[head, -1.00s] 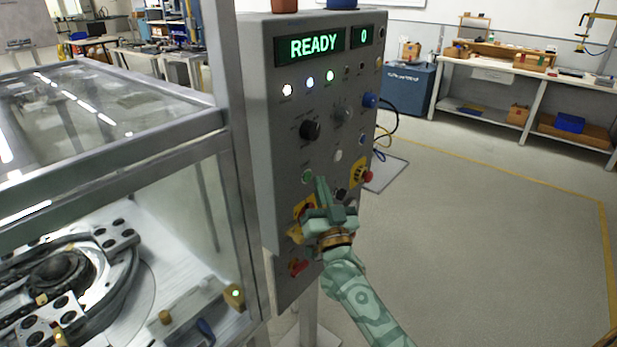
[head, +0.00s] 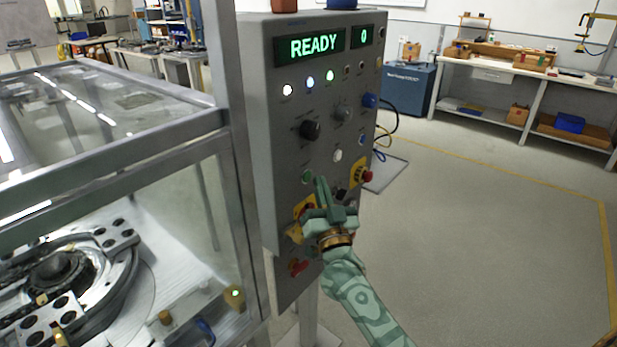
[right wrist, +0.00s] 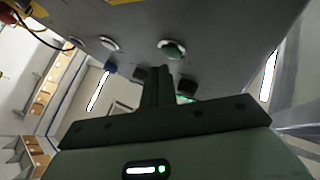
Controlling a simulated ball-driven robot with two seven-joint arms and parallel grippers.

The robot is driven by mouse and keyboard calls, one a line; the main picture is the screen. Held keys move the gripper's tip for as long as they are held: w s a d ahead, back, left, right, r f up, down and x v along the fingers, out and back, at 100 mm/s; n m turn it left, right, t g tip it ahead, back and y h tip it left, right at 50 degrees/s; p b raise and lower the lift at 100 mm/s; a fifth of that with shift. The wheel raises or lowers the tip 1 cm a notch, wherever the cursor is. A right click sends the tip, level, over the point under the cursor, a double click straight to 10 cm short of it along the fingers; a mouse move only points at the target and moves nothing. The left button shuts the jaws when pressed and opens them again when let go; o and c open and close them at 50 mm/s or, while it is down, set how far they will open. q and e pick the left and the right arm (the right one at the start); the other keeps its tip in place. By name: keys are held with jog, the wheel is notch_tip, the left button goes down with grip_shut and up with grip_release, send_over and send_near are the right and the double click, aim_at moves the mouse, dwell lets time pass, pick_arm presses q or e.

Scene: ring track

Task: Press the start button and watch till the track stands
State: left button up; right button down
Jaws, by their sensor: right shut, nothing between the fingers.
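The grey control panel (head: 285,130) stands in the middle of the head view, its display (head: 312,47) reading READY and 0. A green button (head: 307,177), likely the start button, sits low on its face and also shows in the right wrist view (right wrist: 171,49). My right gripper (head: 320,182) is shut and empty, its fingertips just beside the green button; I cannot tell whether they touch the panel. The ring track (head: 128,275) lies inside the glazed enclosure at lower left, with carriages on it. My left gripper is not in view.
A red button on a yellow plate (head: 366,175) sits right of my gripper; another yellow-backed control is partly hidden behind it. A black knob (head: 310,130) is above. The enclosure frame (head: 190,125) stands close at left. Open floor (head: 480,240) lies at right.

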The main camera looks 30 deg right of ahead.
jog(key=shift+w+a, duration=0.1)
jog(key=shift+w, duration=0.05)
jog(key=shift+w+a, duration=0.1)
jog(key=shift+w, duration=0.15)
